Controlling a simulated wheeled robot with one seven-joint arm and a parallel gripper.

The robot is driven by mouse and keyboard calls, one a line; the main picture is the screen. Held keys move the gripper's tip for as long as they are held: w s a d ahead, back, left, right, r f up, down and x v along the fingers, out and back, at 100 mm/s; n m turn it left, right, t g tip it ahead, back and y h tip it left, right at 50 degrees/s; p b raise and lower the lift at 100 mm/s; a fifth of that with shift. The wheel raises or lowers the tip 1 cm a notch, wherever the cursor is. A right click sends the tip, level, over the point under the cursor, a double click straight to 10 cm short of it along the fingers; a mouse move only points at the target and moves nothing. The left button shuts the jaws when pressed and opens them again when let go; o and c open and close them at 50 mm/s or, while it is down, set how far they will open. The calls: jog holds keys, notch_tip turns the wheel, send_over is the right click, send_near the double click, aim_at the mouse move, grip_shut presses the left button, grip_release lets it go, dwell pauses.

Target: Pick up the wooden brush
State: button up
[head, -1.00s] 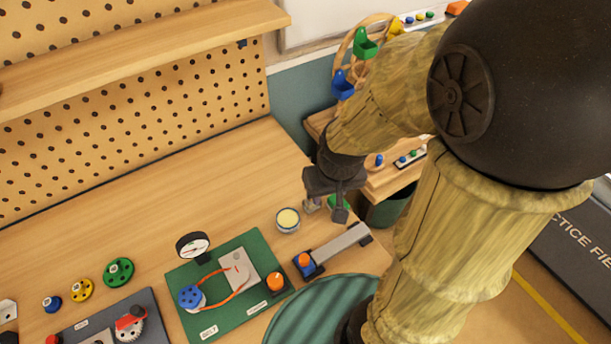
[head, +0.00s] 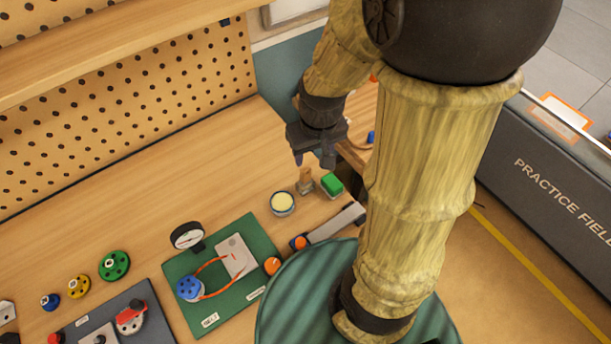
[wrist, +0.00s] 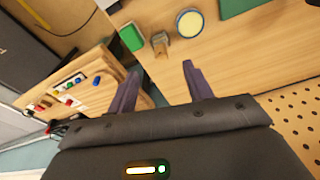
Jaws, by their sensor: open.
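The wooden brush (head: 306,181) is a small brown thing standing on the workbench between a round tin and a green block. It also shows in the wrist view (wrist: 160,42), just past my fingertips and roughly in line with the gap between them. My gripper (head: 313,161) is open and empty, above and slightly behind the brush. Its two dark fingers show apart in the wrist view (wrist: 161,66). Nothing is between them.
The round tin (head: 282,203) with pale yellow contents is close on the brush's left. The green block (head: 332,185) is close on its right. A green belt board (head: 232,290) with a gauge lies nearer. The bench (head: 180,190) is clear to the left.

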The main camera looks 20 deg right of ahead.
aim_at(305, 174)
jog(key=w+n, duration=0.1)
jog(key=w+g+p, duration=0.1)
jog(key=w, duration=0.1)
jog(key=w+r+n, duration=0.1)
jog(key=w, duration=0.1)
jog(key=shift+w+a+n+g, duration=0.15)
jog(key=shift+a+n+g, duration=0.15)
notch_tip(305, 174, down, 12)
jog(key=shift+f, duration=0.1)
dwell(0.3)
jog(key=shift+f, duration=0.1)
jog(key=f, duration=0.5)
jog(key=shift+d, duration=0.2)
jog(key=shift+c, duration=0.4)
